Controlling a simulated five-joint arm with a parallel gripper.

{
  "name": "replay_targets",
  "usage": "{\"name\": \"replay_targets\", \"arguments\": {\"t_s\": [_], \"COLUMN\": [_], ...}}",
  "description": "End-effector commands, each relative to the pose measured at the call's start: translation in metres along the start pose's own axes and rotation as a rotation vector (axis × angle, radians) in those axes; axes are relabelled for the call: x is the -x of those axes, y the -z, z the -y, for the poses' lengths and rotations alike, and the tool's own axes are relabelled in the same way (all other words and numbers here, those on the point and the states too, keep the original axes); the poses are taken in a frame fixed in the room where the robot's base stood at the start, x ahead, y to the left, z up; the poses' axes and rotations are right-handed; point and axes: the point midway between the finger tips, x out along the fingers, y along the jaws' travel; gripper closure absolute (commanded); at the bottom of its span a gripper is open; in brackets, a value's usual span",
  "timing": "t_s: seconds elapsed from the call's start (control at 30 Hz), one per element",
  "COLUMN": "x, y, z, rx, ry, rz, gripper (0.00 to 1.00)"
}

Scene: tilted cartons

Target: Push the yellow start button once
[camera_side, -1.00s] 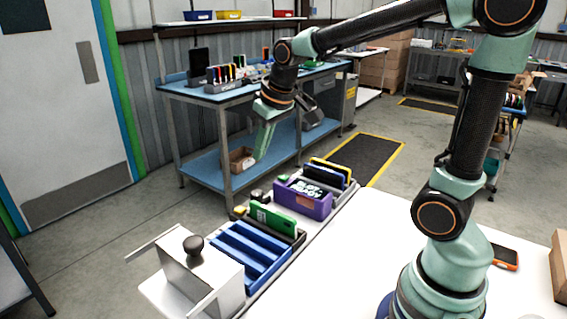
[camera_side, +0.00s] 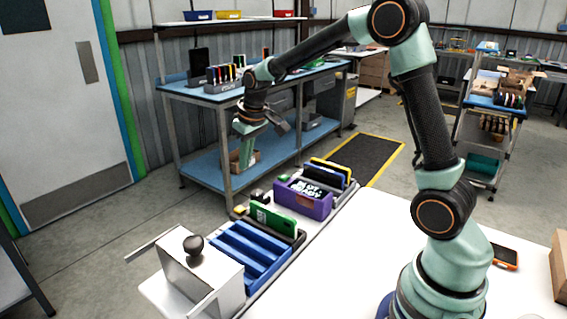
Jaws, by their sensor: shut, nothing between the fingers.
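The yellow start button (camera_side: 239,210) is a small yellow cap at the left end of the dark holder with the green phone (camera_side: 272,218), on the narrow bench strip. My gripper (camera_side: 246,165) is shut and empty. Its light green fingers point down and appear in the picture above the button, clearly apart from it. The fingertips overlap the blue lower shelf behind, so their exact distance from the button is hard to tell.
A blue slotted tray (camera_side: 250,248) and a metal box with a black knob (camera_side: 194,245) are in front. An orange-edged phone (camera_side: 504,257) lies on the white table (camera_side: 350,270).

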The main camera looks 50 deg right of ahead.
Motion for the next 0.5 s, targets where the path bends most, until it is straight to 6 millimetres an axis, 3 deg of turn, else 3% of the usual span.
{"name": "replay_targets", "arguments": {"t_s": [0.23, 0.5], "x": [-0.018, -0.069], "y": [-0.001, -0.001], "z": [0.001, 0.003], "rx": [0.0, 0.0], "ry": [0.001, 0.002], "rz": [0.004, 0.005], "gripper": [1.0, 1.0]}}
